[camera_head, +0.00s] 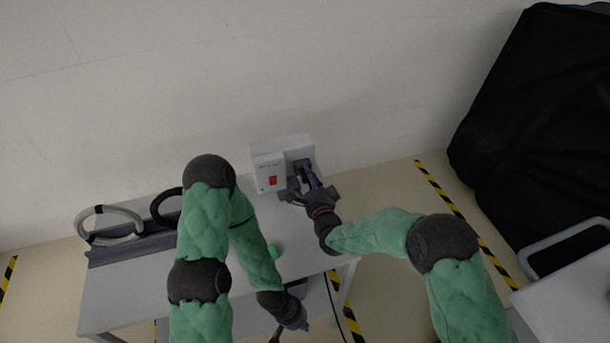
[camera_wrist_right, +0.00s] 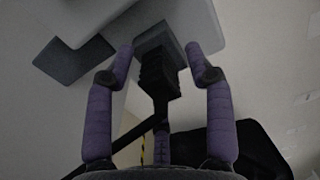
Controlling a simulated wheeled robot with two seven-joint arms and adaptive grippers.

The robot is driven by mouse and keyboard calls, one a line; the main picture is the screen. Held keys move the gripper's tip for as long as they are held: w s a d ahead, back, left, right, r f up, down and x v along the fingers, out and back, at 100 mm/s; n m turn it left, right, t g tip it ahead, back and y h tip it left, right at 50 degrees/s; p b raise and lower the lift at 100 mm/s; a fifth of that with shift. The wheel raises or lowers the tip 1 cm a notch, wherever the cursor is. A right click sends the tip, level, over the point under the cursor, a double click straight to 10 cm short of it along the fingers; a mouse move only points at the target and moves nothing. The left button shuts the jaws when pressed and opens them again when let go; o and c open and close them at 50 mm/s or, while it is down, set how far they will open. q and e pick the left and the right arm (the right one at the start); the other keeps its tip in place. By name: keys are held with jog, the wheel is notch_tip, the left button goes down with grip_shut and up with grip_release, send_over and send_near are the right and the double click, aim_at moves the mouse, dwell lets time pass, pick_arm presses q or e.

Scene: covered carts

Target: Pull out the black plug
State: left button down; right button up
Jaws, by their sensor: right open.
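The black plug (camera_wrist_right: 157,80) sits in a dark grey socket (camera_wrist_right: 152,42) in the right wrist view, with its cable running down toward the palm. My right gripper (camera_wrist_right: 158,47) is open, its two purple fingers on either side of the plug, with gaps showing on both sides. In the head view my right gripper (camera_head: 306,172) is in front of the white box (camera_head: 268,163) that carries the socket; it largely hides the plug there. My left gripper (camera_head: 300,320) hangs low by the table's front edge, apart from the box. Its jaws cannot be made out.
The white box has a red switch (camera_head: 272,181) and stands at the back of the grey table (camera_head: 130,290). A grey ring handle (camera_head: 110,210) and a dark one are at the table's left. A black covered cart (camera_head: 540,110) stands right.

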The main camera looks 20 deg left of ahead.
jog(key=shift+b, duration=0.4)
dwell(0.3)
jog(key=shift+r, duration=0.1)
grip_shut()
jog(key=shift+s+d, duration=0.1)
jog(key=shift+r+v, duration=0.25)
jog(key=shift+v, duration=0.85)
jog(key=shift+f+v, duration=0.15)
jog(key=shift+v, duration=0.75)
jog(key=shift+f+v, duration=0.15)
jog(key=shift+v, duration=0.75)
